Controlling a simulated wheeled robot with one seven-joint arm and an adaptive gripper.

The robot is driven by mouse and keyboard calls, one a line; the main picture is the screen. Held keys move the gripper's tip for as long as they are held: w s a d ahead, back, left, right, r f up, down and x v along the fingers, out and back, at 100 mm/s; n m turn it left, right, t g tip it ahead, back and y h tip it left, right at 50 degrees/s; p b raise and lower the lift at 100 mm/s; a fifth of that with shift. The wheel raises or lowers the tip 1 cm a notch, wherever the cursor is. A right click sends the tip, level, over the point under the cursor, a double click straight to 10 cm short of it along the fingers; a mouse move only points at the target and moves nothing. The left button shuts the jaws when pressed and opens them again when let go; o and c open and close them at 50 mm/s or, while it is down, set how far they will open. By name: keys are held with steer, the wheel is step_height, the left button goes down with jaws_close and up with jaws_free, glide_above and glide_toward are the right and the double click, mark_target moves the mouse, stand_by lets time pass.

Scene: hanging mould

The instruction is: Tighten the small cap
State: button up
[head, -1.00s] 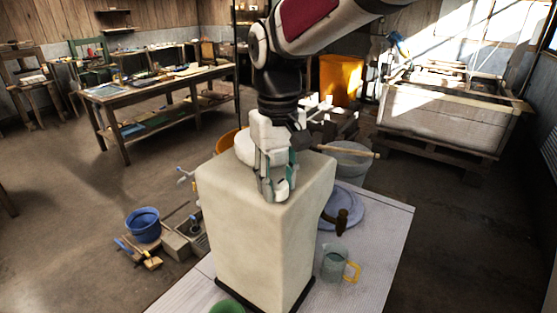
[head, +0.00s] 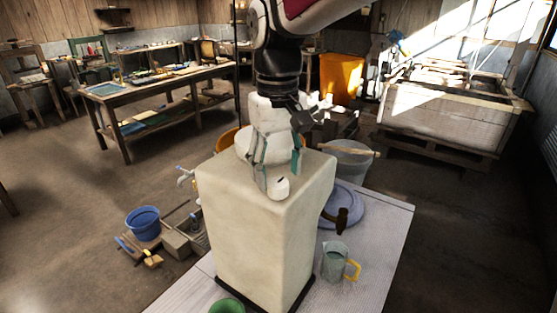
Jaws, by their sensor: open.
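The small cap (head: 279,187) is a short off-white cylinder with a dark mark on its upper face. It sits upright on top of the tall cream mould block (head: 255,240), near its front edge. My gripper (head: 277,168) points down just above and behind the cap, its teal-grey fingers spread apart with nothing between them that I can see. Whether a fingertip touches the cap is unclear. A larger round off-white piece (head: 242,146) shows partly behind my gripper on the block's top.
The block stands on a pale table (head: 372,250). To its right are a glass jug with a yellow handle (head: 334,262), a blue-grey disc (head: 349,203) and a dark-headed mallet (head: 342,220). A green bowl (head: 227,306) is in front. A grey bucket (head: 352,160) stands behind.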

mark_target(278, 183)
step_height(278, 183, up, 9)
steer(key=shift+r, duration=0.2)
stand_by(0.3)
steer(key=s+d+m+t, duration=0.3)
steer(key=s+d, duration=0.5)
steer(key=d, duration=0.3)
steer(key=s+d+f+m+t, duration=0.2)
steer(key=s+d+f, duration=0.5)
steer(key=s, duration=0.3)
steer(key=shift+d+f+m+t, duration=0.2)
steer(key=shift+d+m+t, duration=0.1)
steer(key=shift+d, duration=0.4)
